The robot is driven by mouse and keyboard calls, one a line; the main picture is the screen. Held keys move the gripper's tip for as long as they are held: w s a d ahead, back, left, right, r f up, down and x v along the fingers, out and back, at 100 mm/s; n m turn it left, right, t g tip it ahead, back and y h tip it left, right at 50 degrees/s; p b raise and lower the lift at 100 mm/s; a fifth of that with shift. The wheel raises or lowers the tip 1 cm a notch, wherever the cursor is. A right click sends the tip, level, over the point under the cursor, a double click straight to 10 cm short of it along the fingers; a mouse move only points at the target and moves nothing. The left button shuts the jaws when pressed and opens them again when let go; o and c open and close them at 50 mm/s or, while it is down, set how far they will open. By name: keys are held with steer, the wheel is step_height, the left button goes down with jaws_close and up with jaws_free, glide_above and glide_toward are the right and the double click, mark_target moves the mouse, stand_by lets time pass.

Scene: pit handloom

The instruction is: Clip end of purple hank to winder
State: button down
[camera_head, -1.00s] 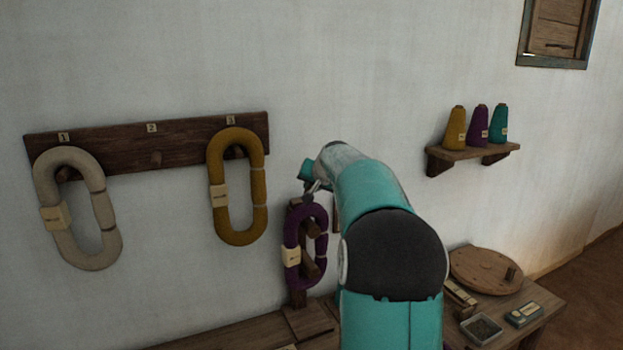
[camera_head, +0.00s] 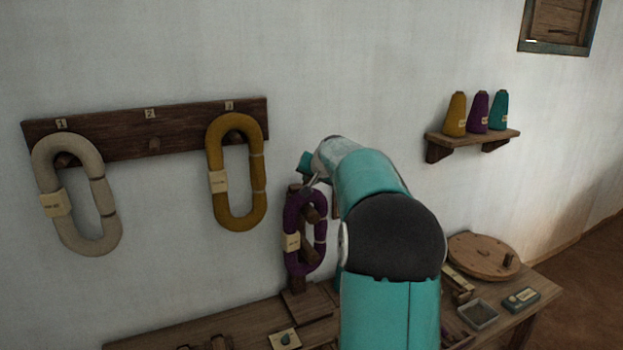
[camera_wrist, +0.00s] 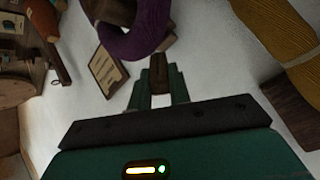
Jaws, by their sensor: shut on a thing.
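The purple hank (camera_head: 291,258) hangs as an upright loop, with a pale tag, on a dark wooden stand (camera_head: 297,284) on the bench, against the wall. In the wrist view its purple curve (camera_wrist: 134,46) lies just beyond the fingertips, with a pale tag (camera_wrist: 108,72) beside it. My gripper (camera_wrist: 158,88) is shut on a small dark brown piece (camera_wrist: 158,72); I cannot tell what it belongs to. In the head view my gripper (camera_head: 313,183) is at the top of the purple hank, partly hidden by my arm.
A wall rack (camera_head: 180,134) holds a cream hank (camera_head: 100,205) and a mustard hank (camera_head: 255,190); its middle peg is bare. A shelf (camera_head: 472,145) with cones is at right. The bench (camera_head: 250,325) carries a round wooden disc (camera_head: 480,256), a small tray (camera_head: 478,313) and small items.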

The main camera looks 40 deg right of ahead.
steer(key=shift+r, duration=2.5)
